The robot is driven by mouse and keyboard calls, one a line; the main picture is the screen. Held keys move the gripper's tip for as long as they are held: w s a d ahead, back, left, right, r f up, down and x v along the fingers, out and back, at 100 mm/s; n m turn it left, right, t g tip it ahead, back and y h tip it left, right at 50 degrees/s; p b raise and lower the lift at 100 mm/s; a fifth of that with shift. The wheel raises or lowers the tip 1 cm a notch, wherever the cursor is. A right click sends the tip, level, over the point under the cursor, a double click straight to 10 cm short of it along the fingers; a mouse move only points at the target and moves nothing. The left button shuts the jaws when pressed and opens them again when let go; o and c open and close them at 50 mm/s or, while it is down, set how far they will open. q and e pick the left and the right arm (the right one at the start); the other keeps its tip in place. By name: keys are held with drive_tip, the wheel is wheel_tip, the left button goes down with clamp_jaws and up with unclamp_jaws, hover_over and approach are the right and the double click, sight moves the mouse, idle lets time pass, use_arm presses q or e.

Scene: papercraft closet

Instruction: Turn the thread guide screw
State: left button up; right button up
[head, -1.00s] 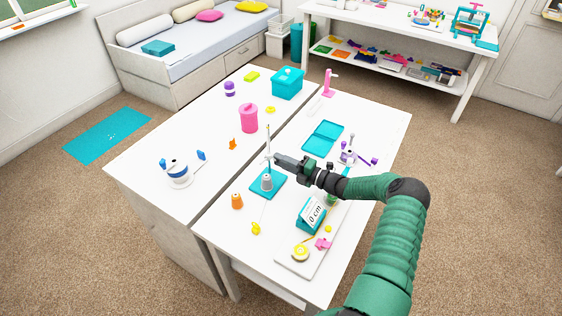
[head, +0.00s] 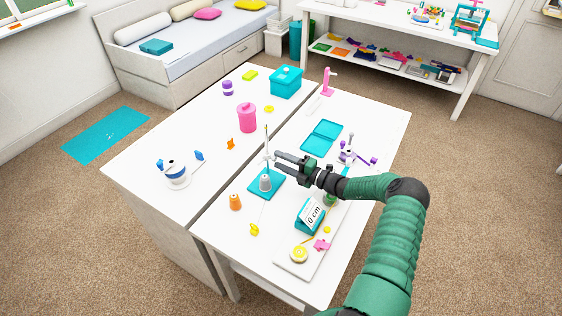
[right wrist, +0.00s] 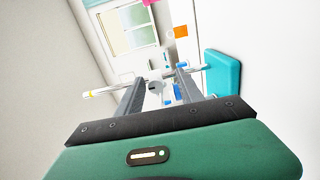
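The thread stand has a teal base (head: 273,187) with a grey cone (head: 265,181) on it. Its thin upright rod (head: 267,141) carries a small pale fitting near my fingertips. My right gripper (head: 277,159) is level with that fitting, its two fingers apart and pointing left at it. In the right wrist view, a small grey round knob (right wrist: 155,87), which looks like the thread guide screw, lies between the open fingers (right wrist: 163,76). A pale rod (right wrist: 103,92) runs crosswise behind the fingers. Whether a finger touches the knob I cannot tell. My left gripper is not in view.
An orange cone (head: 235,201) and a yellow piece (head: 254,230) stand near the base. A pink canister (head: 247,118), a teal box (head: 286,82) and a teal tray (head: 321,136) are further back. A teal "0 cm" block (head: 309,216) sits below my right arm.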

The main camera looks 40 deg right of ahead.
drive_tip(key=shift+s+r, duration=0.1)
drive_tip(key=shift+s, duration=0.1)
drive_tip(key=b+v, duration=0.1)
drive_tip(key=v, duration=1.5)
drive_tip(key=shift+s+d, duration=0.15)
drive_tip(key=shift+s, duration=0.1)
drive_tip(key=shift+d, duration=0.1)
